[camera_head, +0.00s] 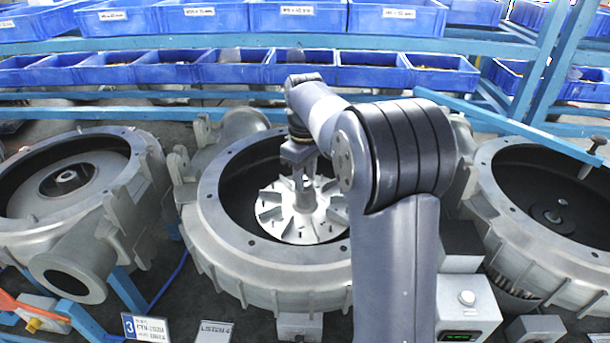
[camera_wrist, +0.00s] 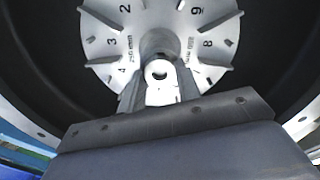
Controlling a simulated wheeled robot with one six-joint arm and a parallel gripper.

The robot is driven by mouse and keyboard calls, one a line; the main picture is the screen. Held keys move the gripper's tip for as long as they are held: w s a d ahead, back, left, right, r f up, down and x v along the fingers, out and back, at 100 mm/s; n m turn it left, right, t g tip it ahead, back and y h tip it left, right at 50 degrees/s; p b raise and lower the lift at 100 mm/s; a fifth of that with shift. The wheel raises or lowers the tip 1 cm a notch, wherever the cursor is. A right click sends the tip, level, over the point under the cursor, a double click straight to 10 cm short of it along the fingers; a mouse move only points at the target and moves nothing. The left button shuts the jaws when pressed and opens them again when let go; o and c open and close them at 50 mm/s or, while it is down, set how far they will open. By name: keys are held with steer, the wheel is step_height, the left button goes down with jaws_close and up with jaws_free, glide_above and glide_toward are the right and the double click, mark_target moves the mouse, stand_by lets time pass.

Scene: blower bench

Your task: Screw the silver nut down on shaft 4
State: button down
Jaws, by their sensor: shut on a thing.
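The middle blower housing (camera_head: 262,265) holds a silver finned impeller (camera_head: 280,222) with a raised central hub (camera_head: 304,198). A small plate in front of this housing seems to end in 4. My gripper (camera_head: 300,172) reaches down over the hub. In the wrist view my gripper (camera_wrist: 160,98) is shut on a bright silver nut (camera_wrist: 157,72), at the hub on the numbered impeller face (camera_wrist: 108,48). The fingers hide part of the nut and the shaft. I cannot tell how far down the nut sits on the shaft.
The left housing (camera_head: 140,195) holds a grey disc, and the right housing (camera_head: 520,250) is dark inside with a small central boss. Blue bins (camera_head: 230,68) line the racks behind.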

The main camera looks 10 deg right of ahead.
steer(key=m, duration=0.5)
steer(key=shift+m, duration=0.3)
steer(key=m, duration=0.6)
steer(key=shift+m, duration=0.3)
steer(key=m, duration=0.6)
steer(key=shift+m, duration=0.3)
steer(key=m, duration=0.5)
steer(key=shift+m, duration=0.3)
steer(key=c, duration=1.3)
jaws_free()
